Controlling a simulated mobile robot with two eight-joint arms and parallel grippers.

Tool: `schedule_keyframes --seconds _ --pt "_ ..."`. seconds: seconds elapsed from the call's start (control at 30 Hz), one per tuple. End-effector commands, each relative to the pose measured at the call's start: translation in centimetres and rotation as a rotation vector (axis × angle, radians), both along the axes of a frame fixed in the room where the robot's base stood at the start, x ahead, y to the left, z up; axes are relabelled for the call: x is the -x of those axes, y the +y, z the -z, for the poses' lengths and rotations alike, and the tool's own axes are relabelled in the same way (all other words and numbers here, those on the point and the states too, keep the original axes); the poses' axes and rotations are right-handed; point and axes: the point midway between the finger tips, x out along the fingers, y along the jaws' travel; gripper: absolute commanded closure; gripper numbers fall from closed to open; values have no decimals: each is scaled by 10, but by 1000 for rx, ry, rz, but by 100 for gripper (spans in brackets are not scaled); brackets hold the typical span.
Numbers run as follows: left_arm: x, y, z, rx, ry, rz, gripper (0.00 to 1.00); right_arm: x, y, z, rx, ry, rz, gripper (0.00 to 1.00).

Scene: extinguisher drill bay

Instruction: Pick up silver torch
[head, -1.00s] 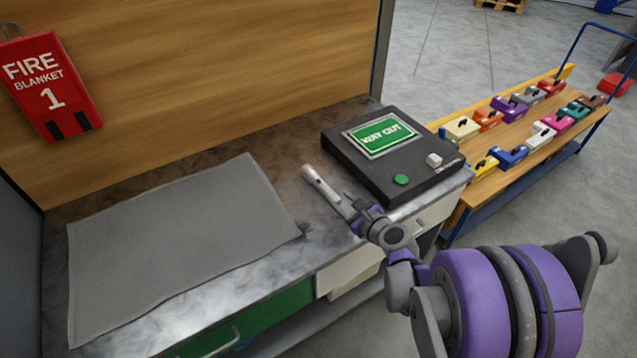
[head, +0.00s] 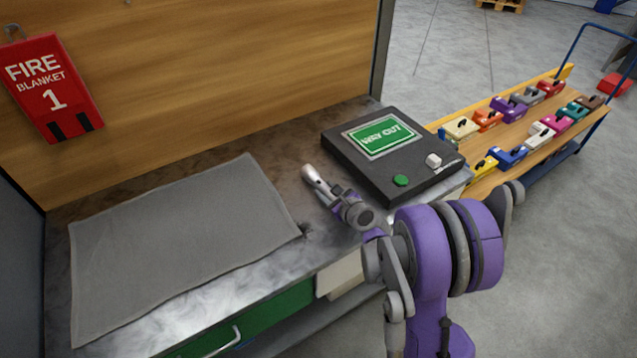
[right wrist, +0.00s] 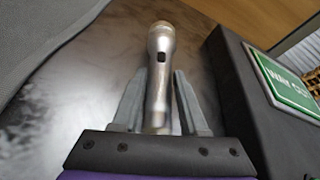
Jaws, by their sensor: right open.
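The silver torch (head: 313,176) lies on the metal bench top, between the grey blanket and the black sign box. My right gripper (head: 334,190) is over its near end and hides part of it in the head view. In the right wrist view the torch (right wrist: 159,62) runs lengthwise between the two fingers of my right gripper (right wrist: 158,88), its wider head pointing away. The fingers are open, one on each side of the torch body, with gaps visible. The torch's near end is hidden behind the gripper's palm. My left gripper is not seen.
A grey blanket (head: 180,245) covers the left of the bench (head: 275,165). The black box (head: 415,172) with a green WAY OUT sign stands close to the right of the torch. A fire blanket pack (head: 52,85) hangs on the wooden wall. A trolley (head: 490,172) with coloured blocks stands at right.

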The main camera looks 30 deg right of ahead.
Motion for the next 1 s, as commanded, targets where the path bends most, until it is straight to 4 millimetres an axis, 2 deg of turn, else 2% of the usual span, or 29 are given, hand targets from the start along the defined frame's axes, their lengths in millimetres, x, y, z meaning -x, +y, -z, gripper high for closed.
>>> schedule_keyframes --seconds 0.03,0.2,0.27,0.73,0.87,1.0 --pt "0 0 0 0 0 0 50 0 0 0 0 0 0 61" --pt "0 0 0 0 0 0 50 0 0 0 0 0 0 91" --pt "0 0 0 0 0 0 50 0 0 0 1 0 0 100" --pt "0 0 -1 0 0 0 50 0 0 -5 0 0 0 100" --pt "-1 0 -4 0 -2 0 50 1 0 -24 0 -1 1 100" --pt "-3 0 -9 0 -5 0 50 0 0 -54 0 -1 1 100"
